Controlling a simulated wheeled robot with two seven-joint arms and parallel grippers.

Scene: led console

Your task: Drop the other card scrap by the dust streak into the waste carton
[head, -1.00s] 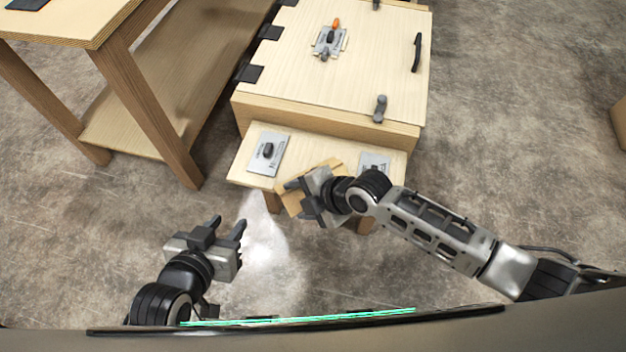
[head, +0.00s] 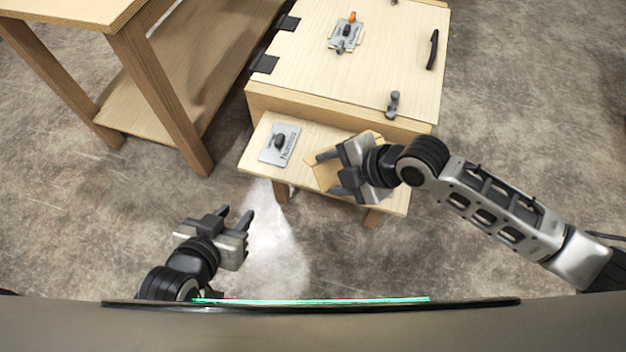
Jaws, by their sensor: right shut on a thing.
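A tan card piece (head: 321,176), which looks like the card scrap, is at my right gripper, over the low ledge in front of the cabinet. My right gripper (head: 333,172) is shut on it; the gripper hides much of the piece. My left gripper (head: 234,219) is open and empty above the floor, left of and nearer than the ledge. A pale patch (head: 272,225) lies on the floor between the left gripper and the ledge; I cannot tell whether it is dust or light. I see no waste carton.
The ledge (head: 257,163) carries a grey plate with a dark knob (head: 280,143). Behind it is a wooden cabinet (head: 375,75) with a handle, latches and another plate (head: 346,34). A wooden table (head: 165,100) stands at left. The floor at right is clear.

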